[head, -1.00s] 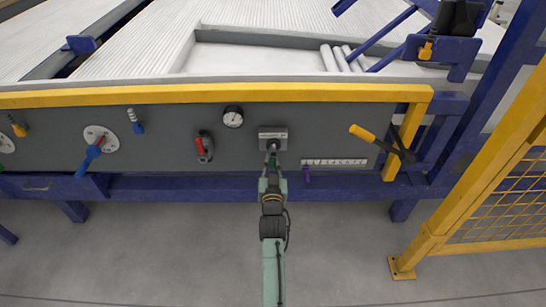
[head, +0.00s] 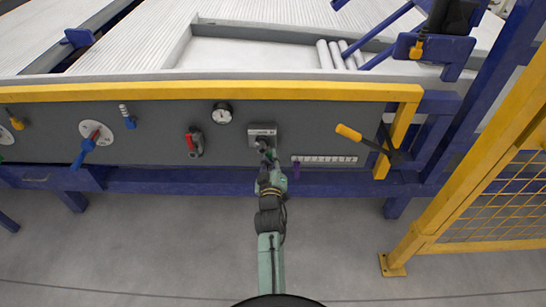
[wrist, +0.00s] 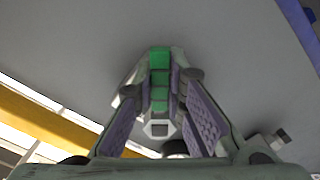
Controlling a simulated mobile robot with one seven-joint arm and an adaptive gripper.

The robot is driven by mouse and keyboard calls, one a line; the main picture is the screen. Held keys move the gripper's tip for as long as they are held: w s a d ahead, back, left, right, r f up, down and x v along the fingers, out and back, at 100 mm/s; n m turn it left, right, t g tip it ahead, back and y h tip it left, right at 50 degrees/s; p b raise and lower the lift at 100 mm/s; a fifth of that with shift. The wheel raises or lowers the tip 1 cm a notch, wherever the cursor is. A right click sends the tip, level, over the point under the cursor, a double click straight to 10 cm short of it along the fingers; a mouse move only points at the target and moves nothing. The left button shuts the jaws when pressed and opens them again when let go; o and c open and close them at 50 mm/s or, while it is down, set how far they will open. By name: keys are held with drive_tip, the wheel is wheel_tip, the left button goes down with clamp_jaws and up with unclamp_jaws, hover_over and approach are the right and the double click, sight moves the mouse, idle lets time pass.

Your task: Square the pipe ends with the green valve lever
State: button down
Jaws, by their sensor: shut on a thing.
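The green valve lever (wrist: 160,72) stands between my gripper's two fingers in the wrist view. In the head view my gripper (head: 267,160) is at the front panel, just below a light mounting plate (head: 262,132) with a dark hub. There the lever is mostly hidden by my gripper. White pipes (head: 338,56) lie side by side at the right end of the tray behind the panel. I cannot tell whether their ends line up.
Left of my gripper are a round gauge (head: 222,113), a red-handled valve (head: 193,142) and a blue lever (head: 85,152). A yellow guard (head: 470,160) stands far right.

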drive_tip(key=shift+d, duration=0.1)
idle(0.5)
drive_tip(key=c, duration=1.6)
unclamp_jaws()
drive_tip(key=shift+s, duration=0.15)
drive_tip(key=s, duration=0.7)
drive_tip(key=shift+s+d, duration=0.15)
